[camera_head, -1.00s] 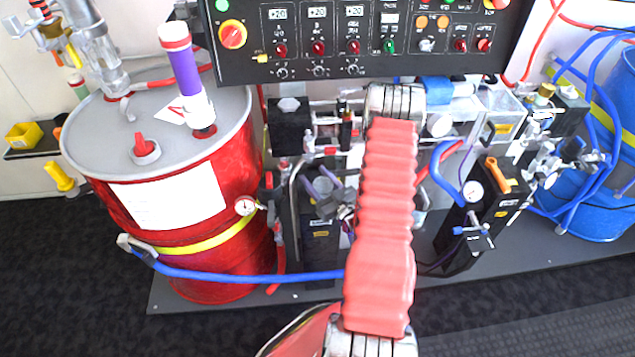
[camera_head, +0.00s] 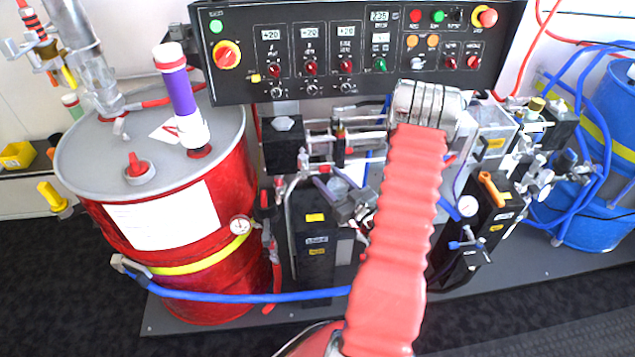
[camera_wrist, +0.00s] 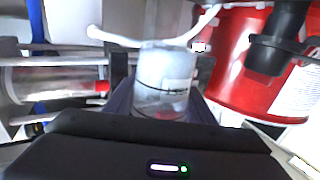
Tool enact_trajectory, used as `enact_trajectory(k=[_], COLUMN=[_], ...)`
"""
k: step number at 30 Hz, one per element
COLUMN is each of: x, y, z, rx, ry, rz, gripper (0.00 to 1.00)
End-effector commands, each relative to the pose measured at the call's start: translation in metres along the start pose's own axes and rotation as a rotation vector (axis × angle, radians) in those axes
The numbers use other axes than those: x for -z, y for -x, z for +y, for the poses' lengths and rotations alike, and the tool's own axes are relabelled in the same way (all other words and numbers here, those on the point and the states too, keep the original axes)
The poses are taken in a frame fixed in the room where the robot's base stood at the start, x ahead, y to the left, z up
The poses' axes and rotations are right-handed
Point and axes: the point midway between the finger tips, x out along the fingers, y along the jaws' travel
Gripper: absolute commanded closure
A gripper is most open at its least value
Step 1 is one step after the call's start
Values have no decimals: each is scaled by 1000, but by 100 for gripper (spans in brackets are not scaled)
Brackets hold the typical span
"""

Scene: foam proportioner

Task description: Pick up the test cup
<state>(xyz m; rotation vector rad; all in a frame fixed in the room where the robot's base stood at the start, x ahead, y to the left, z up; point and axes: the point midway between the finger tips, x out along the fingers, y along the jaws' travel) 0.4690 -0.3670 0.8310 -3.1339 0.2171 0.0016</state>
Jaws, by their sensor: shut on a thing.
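The test cup (camera_wrist: 165,78) is a clear, whitish cylinder with a small printed label, in the middle of the wrist view. My gripper (camera_wrist: 162,98) is shut on it, with one dark finger on either side. A little reddish colour shows at the cup's lower end. In the head view my gripper (camera_head: 345,200) is small, in front of the machine between the red drum and my red arm. A pale clear shape beside it may be the cup, but it is too small to be sure. I cannot tell whether the cup touches anything beneath it.
The red drum (camera_head: 185,235) stands to the left, with a purple-banded tube (camera_head: 180,95) on top. The black control panel (camera_head: 350,50) hangs above. Black pump units, gauges and pipes crowd around my gripper. A blue hose (camera_head: 240,297) crosses low in front.

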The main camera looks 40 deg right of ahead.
Motion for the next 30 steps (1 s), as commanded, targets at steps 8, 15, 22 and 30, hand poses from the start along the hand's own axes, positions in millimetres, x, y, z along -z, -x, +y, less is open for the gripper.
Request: enact_trajectory(k=[8, 15, 22, 30], x=[0, 0, 0, 0], y=[28, 50, 61, 62], z=[56, 101, 123, 126], rx=[-5, -4, -1, 0], ry=[2, 1, 1, 0], rz=[1, 1, 0, 1], gripper=[72, 72, 73, 73])
